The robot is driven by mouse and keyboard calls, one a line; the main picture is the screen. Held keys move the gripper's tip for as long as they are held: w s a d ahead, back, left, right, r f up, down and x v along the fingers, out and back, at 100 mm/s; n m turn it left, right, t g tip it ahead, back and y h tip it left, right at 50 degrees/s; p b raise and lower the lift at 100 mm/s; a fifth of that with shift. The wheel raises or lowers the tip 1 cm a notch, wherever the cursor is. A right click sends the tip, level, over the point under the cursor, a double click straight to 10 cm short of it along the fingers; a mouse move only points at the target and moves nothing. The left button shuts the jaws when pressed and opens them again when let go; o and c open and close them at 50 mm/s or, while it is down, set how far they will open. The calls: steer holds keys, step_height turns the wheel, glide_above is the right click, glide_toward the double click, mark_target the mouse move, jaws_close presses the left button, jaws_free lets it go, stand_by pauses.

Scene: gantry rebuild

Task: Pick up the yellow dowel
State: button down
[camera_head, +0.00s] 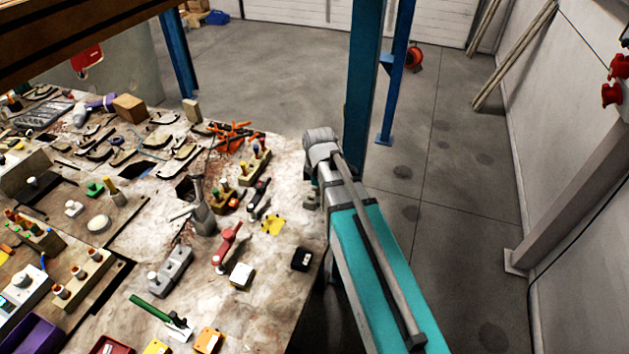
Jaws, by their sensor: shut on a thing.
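My arm reaches up at the right, beside the bench's right edge. My gripper does not show; it seems hidden behind my arm's links, so what it holds cannot be seen.
The workbench (285,205) is crowded with tools, clamps and blocks. A red-handled tool (228,240), a grey block with pegs (170,270) and a black box (301,259) lie near its right side. A blue post (365,90) stands beyond; the floor (455,150) is mostly clear.

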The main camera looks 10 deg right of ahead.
steer(key=shift+s+d+r+p, duration=0.1)
steer(key=shift+s+r+p, duration=0.25)
steer(key=shift+s, duration=0.45)
steer(key=shift+s+r+p, duration=0.15)
steer(key=shift+s+r, duration=0.25)
steer(key=shift+s, duration=0.4)
